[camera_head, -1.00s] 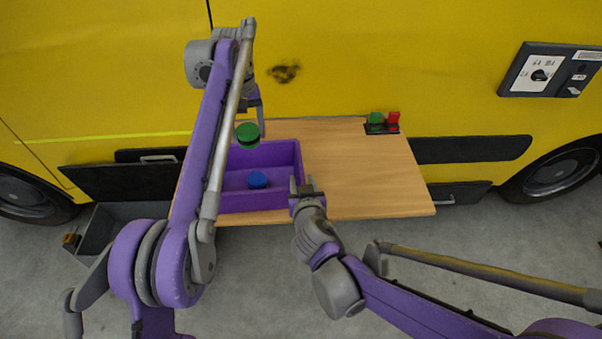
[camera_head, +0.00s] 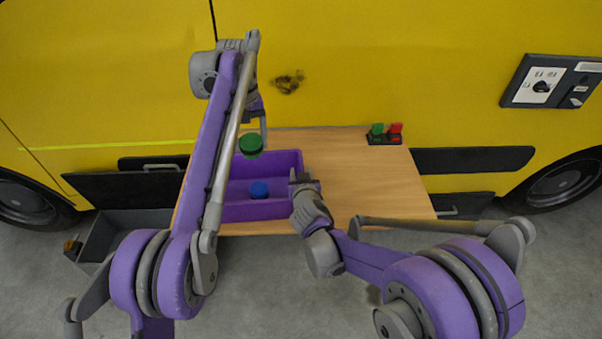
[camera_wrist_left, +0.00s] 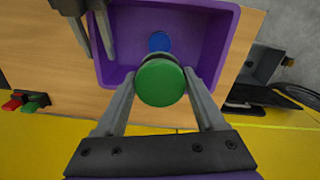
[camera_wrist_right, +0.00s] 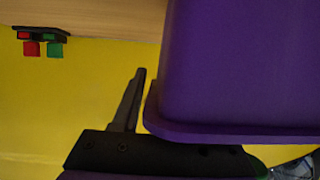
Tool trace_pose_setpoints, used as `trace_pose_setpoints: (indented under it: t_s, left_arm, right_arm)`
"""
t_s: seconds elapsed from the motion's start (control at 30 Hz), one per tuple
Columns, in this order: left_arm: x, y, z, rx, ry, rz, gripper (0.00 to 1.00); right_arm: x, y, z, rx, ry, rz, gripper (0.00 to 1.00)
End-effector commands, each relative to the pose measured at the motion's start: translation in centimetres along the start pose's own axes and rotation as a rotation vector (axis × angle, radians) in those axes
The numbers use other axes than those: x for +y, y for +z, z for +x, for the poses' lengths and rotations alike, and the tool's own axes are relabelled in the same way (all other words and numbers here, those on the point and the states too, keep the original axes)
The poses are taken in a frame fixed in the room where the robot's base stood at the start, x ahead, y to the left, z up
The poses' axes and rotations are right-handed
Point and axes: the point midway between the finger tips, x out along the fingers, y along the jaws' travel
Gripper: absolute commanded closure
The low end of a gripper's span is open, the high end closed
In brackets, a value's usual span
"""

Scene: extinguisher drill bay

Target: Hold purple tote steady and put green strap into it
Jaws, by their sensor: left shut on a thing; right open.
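The purple tote (camera_head: 276,210) stands on the left part of the wooden table, open side up. My left gripper (camera_head: 255,137) is shut on the green strap (camera_head: 251,146), a round green roll, and holds it above the tote's far part. In the left wrist view the strap (camera_wrist_left: 160,82) sits between both fingertips. A blue round thing (camera_head: 259,189) lies inside the tote. My right gripper (camera_head: 303,180) is open at the tote's right wall. In the right wrist view one finger shows outside the wall of the tote (camera_wrist_right: 240,70); the other is hidden.
The yellow vehicle side (camera_head: 400,60) closes off the back. A grey open bin (camera_head: 115,238) is at lower left.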

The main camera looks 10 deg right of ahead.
Motion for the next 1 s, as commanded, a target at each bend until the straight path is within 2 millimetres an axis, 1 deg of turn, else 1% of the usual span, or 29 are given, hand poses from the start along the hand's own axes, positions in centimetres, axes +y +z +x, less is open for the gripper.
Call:
trace_pose_setpoints:
  t_s: [0.07,0.1,0.27,0.3,0.33,1.0]
  left_arm:
    - [0.0,0.01,-0.02,0.0,0.0,0.0,0.99]
    - [0.0,0.01,-0.02,0.0,0.0,0.0,0.99]
    - [0.0,0.0,-0.02,0.0,0.0,0.0,0.99]
    - [0.0,0.0,-0.02,0.0,0.0,0.0,0.99]
    - [0.0,0.01,-0.02,0.0,0.0,0.0,0.99]
    - [0.0,0.01,-0.02,0.0,0.0,0.0,0.99]
  right_arm:
    - [0.01,-0.01,-0.02,0.0,0.0,0.0,0.57]
    - [0.01,-0.01,-0.02,0.0,0.0,0.0,0.61]
    - [0.01,-0.02,-0.04,0.0,0.0,0.0,0.9]
    - [0.01,-0.02,-0.04,0.0,0.0,0.0,0.97]
    - [0.01,-0.02,-0.04,0.0,0.0,0.0,1.0]
    - [0.03,-0.02,-0.04,0.0,0.001,-0.001,1.0]
